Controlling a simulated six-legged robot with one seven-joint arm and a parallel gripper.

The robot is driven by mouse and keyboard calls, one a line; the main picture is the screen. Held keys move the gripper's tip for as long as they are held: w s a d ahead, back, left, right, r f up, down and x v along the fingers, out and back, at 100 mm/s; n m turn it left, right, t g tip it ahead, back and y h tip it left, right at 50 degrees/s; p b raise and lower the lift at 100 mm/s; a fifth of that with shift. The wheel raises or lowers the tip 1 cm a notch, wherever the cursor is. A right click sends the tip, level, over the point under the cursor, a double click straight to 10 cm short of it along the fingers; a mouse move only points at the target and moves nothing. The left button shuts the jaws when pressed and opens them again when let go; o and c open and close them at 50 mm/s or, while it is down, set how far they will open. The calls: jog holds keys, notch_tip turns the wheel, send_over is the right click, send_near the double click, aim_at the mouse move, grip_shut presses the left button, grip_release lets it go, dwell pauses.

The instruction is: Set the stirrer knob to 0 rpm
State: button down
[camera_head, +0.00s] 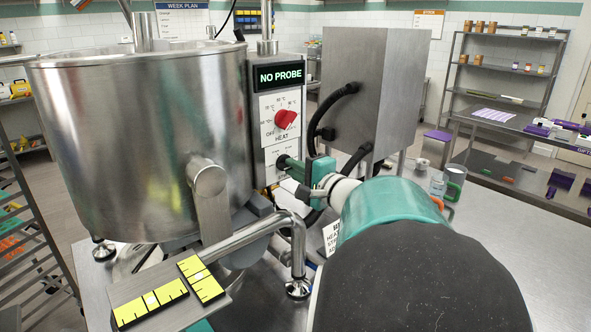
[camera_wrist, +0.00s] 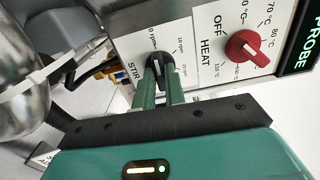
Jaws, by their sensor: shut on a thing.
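The black stirrer knob (camera_wrist: 154,68) sits on the white STIR plate (camera_wrist: 134,52) of the control panel, seen tilted in the wrist view. Its scale shows 0 rpm, with further rpm marks around it. My gripper (camera_wrist: 158,84) has its two green fingers on either side of the knob and is shut on it. The fingers cover part of the knob, and I cannot tell its exact setting.
The red HEAT knob (camera_head: 285,118) is just above, pointing up and right. The display (camera_head: 280,75) above reads NO PROBE. A large steel kettle (camera_head: 140,140) stands to the left, with a spout pipe (camera_head: 255,237) in front. A steel box (camera_head: 370,90) with black hoses stands behind.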

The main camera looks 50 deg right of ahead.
jog(key=shift+n, duration=0.3)
jog(key=c, duration=1.5)
grip_release()
jog(key=shift+w, duration=0.1)
jog(key=shift+o, duration=0.2)
jog(key=s+a, duration=0.1)
jog(key=s, duration=1.3)
jog(key=shift+a, duration=0.25)
